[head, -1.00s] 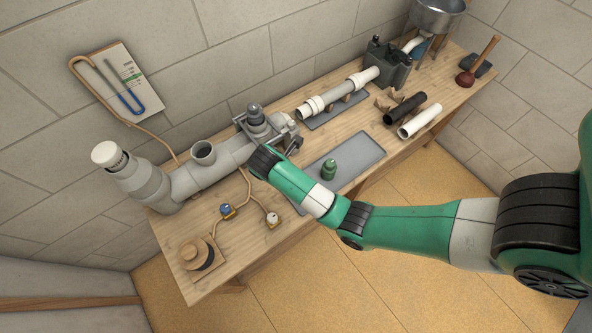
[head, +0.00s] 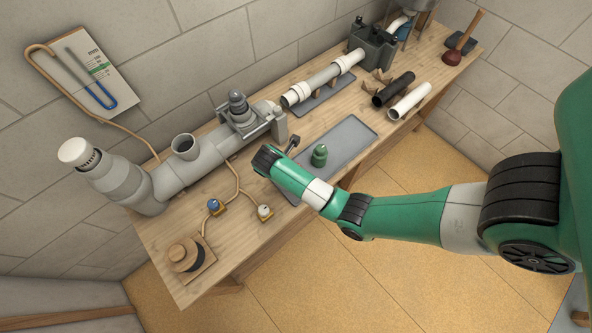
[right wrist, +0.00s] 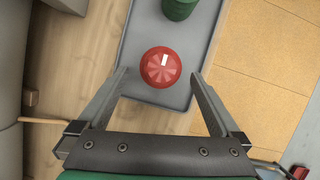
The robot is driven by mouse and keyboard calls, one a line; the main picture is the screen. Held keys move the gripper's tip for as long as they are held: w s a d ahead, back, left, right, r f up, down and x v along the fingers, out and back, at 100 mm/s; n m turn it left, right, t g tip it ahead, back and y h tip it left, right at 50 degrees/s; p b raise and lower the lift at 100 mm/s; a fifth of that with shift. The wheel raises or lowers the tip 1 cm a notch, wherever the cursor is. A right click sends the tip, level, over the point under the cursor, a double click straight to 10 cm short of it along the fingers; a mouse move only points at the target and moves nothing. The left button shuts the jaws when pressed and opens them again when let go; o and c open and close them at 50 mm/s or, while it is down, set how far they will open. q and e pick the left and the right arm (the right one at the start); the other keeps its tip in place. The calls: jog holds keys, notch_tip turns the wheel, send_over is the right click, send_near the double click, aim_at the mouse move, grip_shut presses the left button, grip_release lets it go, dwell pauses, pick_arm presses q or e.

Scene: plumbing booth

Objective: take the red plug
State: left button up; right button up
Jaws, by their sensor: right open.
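The red plug (right wrist: 161,67), round with a small white mark on top, is on the grey tray (right wrist: 187,98) in the right wrist view. My right gripper (right wrist: 158,76) is open, its two fingers reaching to either side of the plug with gaps between. I cannot tell how high the fingers are above the tray. In the head view my right gripper (head: 290,146) is over the left end of the tray (head: 352,139), and the red plug is hidden behind my arm. My left gripper is not in view.
A green plug (head: 319,155) stands on the tray beyond the red one. A large grey pipe assembly (head: 200,163) lies left of the gripper. Black (head: 393,88) and white (head: 410,101) pipes lie right.

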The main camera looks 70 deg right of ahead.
jog(key=b+x, duration=0.1)
jog(key=x, duration=0.3)
grip_shut()
dwell(0.4)
